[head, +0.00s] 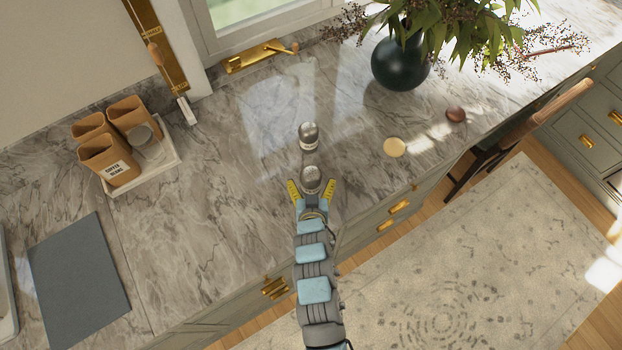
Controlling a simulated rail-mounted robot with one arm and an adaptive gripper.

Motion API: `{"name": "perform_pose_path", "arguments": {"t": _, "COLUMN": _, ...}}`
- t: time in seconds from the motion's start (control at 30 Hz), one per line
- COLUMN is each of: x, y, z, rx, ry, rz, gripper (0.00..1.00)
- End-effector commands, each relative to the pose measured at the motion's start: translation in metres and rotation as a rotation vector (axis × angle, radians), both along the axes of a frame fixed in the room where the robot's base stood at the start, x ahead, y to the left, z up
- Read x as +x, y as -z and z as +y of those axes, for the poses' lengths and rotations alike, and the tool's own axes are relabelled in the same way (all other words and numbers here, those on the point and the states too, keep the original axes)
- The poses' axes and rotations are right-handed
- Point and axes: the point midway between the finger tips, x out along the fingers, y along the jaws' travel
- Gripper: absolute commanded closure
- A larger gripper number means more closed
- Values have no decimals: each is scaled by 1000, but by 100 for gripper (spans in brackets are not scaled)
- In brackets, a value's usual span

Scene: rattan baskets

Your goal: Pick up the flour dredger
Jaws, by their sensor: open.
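Two small shiny metal shakers with rounded tops stand on the marble counter in the head view. The nearer shaker (312,177) is at my gripper, and the farther shaker (308,136) stands just behind it. Either could be the flour dredger; the picture does not tell which. My gripper (311,187) is open, its two yellow fingers spread to the left and right of the nearer shaker. I cannot tell whether the fingers touch it. The lower part of the nearer shaker is partly hidden by my gripper.
A white tray (172,164) with brown bags and a glass jar stands at the left. A grey mat (78,273) lies at the lower left. A dark vase (399,62), a cream disc (394,147) and a brown round object (456,114) are to the right. Marble around the shakers is clear.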

Motion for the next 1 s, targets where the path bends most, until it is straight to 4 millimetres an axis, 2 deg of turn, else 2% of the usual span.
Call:
{"name": "perform_pose_path", "arguments": {"t": 0.2, "x": 18, "y": 8, "z": 1, "rx": 0, "ry": 0, "rz": 4, "gripper": 5}}
{"name": "perform_pose_path", "arguments": {"t": 0.5, "x": 20, "y": 9, "z": 1, "rx": 0, "ry": 0, "rz": 1, "gripper": 5}}
{"name": "perform_pose_path", "arguments": {"t": 0.57, "x": 20, "y": 8, "z": 1, "rx": 0, "ry": 0, "rz": 1, "gripper": 22}}
{"name": "perform_pose_path", "arguments": {"t": 0.7, "x": 20, "y": 8, "z": 1, "rx": 0, "ry": 0, "rz": 1, "gripper": 62}}
{"name": "perform_pose_path", "arguments": {"t": 0.77, "x": 20, "y": 8, "z": 1, "rx": 0, "ry": 0, "rz": 0, "gripper": 78}}
{"name": "perform_pose_path", "arguments": {"t": 1.0, "x": 21, "y": 8, "z": 1, "rx": 0, "ry": 0, "rz": 0, "gripper": 79}}
